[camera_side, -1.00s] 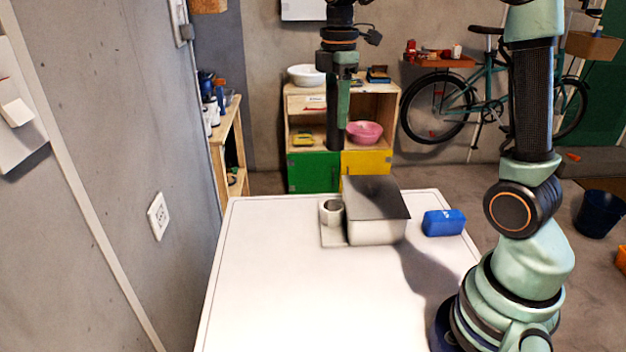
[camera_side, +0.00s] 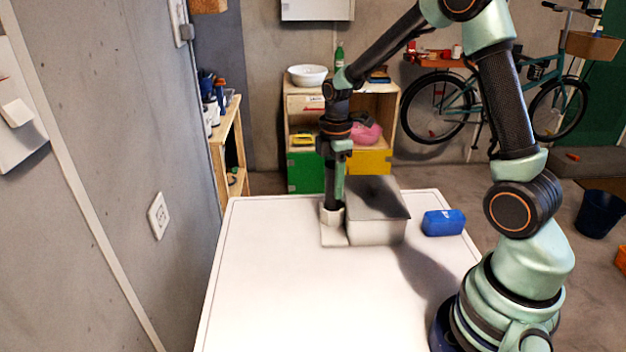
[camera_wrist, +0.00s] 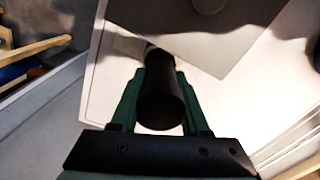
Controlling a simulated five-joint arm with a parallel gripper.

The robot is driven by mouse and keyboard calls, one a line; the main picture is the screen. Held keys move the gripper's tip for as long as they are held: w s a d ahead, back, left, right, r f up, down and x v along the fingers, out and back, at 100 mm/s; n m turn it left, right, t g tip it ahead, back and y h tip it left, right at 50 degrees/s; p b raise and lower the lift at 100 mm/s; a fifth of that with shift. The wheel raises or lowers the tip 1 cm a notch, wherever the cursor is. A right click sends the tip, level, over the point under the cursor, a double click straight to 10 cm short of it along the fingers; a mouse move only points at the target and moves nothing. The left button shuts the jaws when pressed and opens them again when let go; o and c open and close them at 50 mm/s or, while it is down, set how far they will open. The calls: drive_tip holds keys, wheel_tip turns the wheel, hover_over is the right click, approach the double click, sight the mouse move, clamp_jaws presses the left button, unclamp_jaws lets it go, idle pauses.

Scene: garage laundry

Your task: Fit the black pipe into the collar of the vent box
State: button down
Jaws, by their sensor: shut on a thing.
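The black pipe (camera_side: 331,192) is upright, held in my gripper (camera_side: 338,172), whose green fingers are shut on it. Its lower end meets the mouth of the pale round collar (camera_side: 332,219); I cannot tell how far inside it is. The collar stands at the left side of the vent box (camera_side: 376,232), a pale box with a dark grey top on the white table. In the wrist view the pipe (camera_wrist: 160,103) sits between my two fingers and hides most of the collar.
A blue block (camera_side: 443,223) lies on the white table (camera_side: 300,290) right of the vent box. The front and left of the table are clear. A grey wall (camera_side: 110,180) runs along the left. A shelf unit (camera_side: 306,172) stands behind the table.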

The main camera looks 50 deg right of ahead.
drive_tip(key=shift+f, duration=1.25)
drive_tip(key=shift+f, duration=0.1)
drive_tip(key=shift+c, duration=1.9)
unclamp_jaws()
